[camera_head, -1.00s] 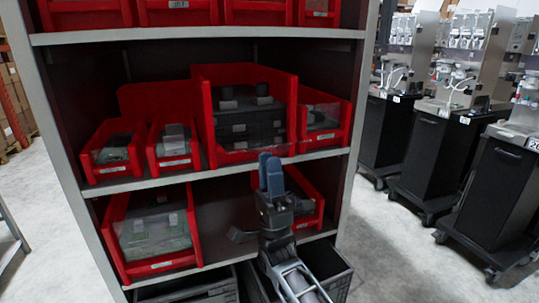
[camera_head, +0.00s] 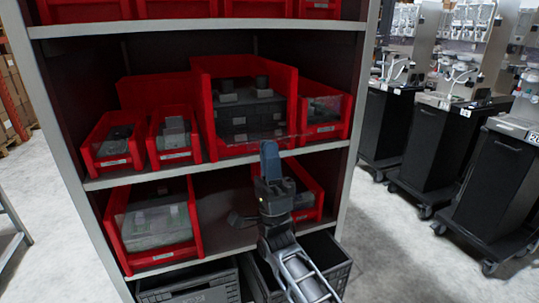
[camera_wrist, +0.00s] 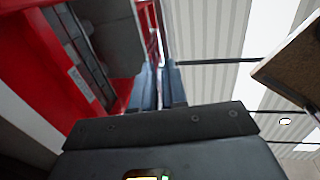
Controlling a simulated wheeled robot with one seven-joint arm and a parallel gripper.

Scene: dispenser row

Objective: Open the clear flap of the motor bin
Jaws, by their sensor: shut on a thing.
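The motor bin (camera_head: 196,105) is the large red bin on the middle shelf, filled with dark and grey block-shaped parts. Its clear flap (camera_head: 250,137) shows faintly as a see-through strip low across the bin's front. My gripper (camera_head: 269,149) points upward at the front lower right of this bin, with its fingers together at the flap's edge. In the wrist view the fingers (camera_wrist: 161,82) stand close together beside the red bin wall (camera_wrist: 122,82). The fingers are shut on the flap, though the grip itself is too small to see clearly.
Smaller red bins flank it: one at right (camera_head: 322,112) and two at left (camera_head: 113,141). More red bins stand on the lower shelf (camera_head: 150,222), with dark crates (camera_head: 190,286) below. Dark wheeled dispensers (camera_head: 430,130) stand to the right, with open floor between.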

